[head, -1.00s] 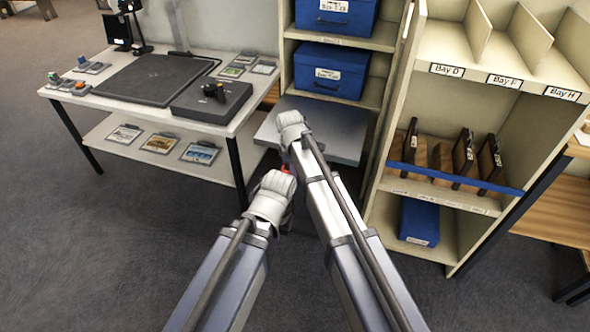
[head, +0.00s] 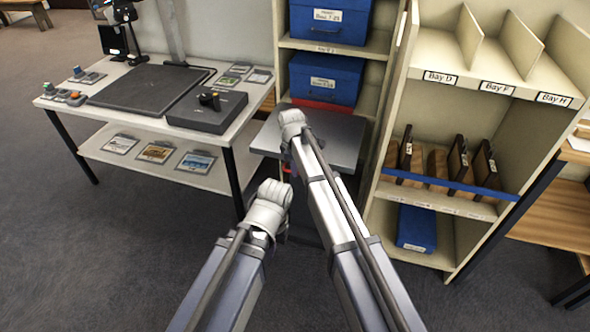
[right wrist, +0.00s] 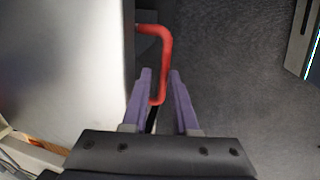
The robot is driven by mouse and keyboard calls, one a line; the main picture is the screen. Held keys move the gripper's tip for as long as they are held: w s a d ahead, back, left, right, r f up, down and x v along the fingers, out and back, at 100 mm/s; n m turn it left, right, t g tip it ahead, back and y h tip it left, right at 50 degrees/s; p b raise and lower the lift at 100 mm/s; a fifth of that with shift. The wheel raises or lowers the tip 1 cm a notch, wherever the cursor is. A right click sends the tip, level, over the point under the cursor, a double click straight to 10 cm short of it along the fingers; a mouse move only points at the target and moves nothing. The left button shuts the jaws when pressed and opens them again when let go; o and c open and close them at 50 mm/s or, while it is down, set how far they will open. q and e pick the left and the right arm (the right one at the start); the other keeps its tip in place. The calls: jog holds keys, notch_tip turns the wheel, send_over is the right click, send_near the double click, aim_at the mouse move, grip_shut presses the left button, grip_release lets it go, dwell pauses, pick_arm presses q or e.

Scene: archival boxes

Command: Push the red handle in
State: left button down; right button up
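The red handle (right wrist: 167,55) shows in the right wrist view as a bent bar at the edge of a pale grey platform. My right gripper (right wrist: 159,75) is open there, with a purple finger on each side of the handle's lower end. I cannot tell whether they touch it.
Blue boxes (head: 322,80) stand on the shelf behind the platform, with a red strip (head: 322,104) below the lower one. A white table (head: 235,130) with a dark mat stands left. A bay rack (head: 470,205) stands right. Floor is clear at lower left.

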jog(key=o, duration=0.4)
jog(key=shift+c, duration=0.2)
jog(key=p+v, duration=0.7)
jog(key=shift+r+p, duration=0.35)
jog(key=shift+s+d, duration=0.1)
jog(key=s+d+m+g, duration=0.1)
jog(key=s+d+m, duration=0.65)
jog(key=s, duration=0.45)
jog(key=s+d+m, duration=0.7)
jog(key=s+d, duration=0.2)
jog(key=s, duration=0.3)
jog(key=s+a+r+n+p, duration=0.1)
jog(key=s+a+r+p, duration=0.1)
jog(key=r+p, duration=0.6)
jog(key=s+a+r+n+g+p, duration=0.1)
jog(key=a+r+p, duration=0.4)
jog(key=r+p, duration=0.3)
jog(key=s+a+r+n+p, duration=0.2)
jog(key=a+r+p, duration=0.2)
jog(key=r+p, duration=0.4)
jog(key=shift+s+a, duration=0.15)
jog(key=shift+s, duration=0.25)
